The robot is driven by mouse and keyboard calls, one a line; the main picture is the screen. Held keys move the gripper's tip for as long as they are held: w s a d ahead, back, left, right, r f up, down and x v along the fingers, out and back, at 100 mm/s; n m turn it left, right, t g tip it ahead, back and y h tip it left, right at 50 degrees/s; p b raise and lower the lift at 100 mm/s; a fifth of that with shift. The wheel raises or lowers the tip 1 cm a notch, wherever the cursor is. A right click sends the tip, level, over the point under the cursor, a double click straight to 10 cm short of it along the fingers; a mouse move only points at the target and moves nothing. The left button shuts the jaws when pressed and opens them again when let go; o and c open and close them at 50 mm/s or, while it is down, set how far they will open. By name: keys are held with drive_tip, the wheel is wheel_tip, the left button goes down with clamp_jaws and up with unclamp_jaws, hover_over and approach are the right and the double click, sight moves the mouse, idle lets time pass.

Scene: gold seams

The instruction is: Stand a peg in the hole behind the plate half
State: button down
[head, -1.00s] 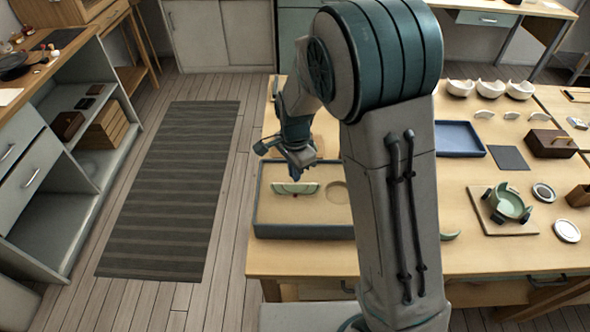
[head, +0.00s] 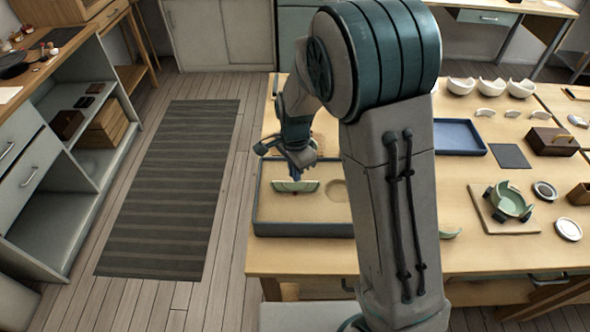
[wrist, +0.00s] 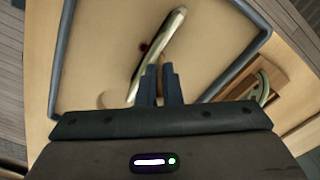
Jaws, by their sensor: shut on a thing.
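The plate half (head: 296,186) is a pale green half disc in the tray of sand-coloured filling (head: 275,217). In the wrist view the plate half (wrist: 163,38) is seen nearly edge-on as a long curved strip. My gripper (head: 297,174) is low over the tray, right at the plate half. In the wrist view my gripper's fingers (wrist: 160,70) are close together beside the strip. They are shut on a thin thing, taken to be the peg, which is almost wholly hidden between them. A small dark red spot (wrist: 143,47) shows beside the strip; I cannot tell whether it is the hole.
The tray has a raised dark rim (wrist: 66,50). A shallow round hollow (head: 337,191) lies right of the plate half. My arm hides the table's middle.

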idle(0.4)
drive_tip(key=c, duration=1.1)
unclamp_jaws()
drive_tip(key=shift+s+f, duration=0.1)
drive_tip(key=shift+s, duration=0.05)
drive_tip(key=shift+r+p, duration=2.25)
drive_tip(key=shift+r, duration=0.9)
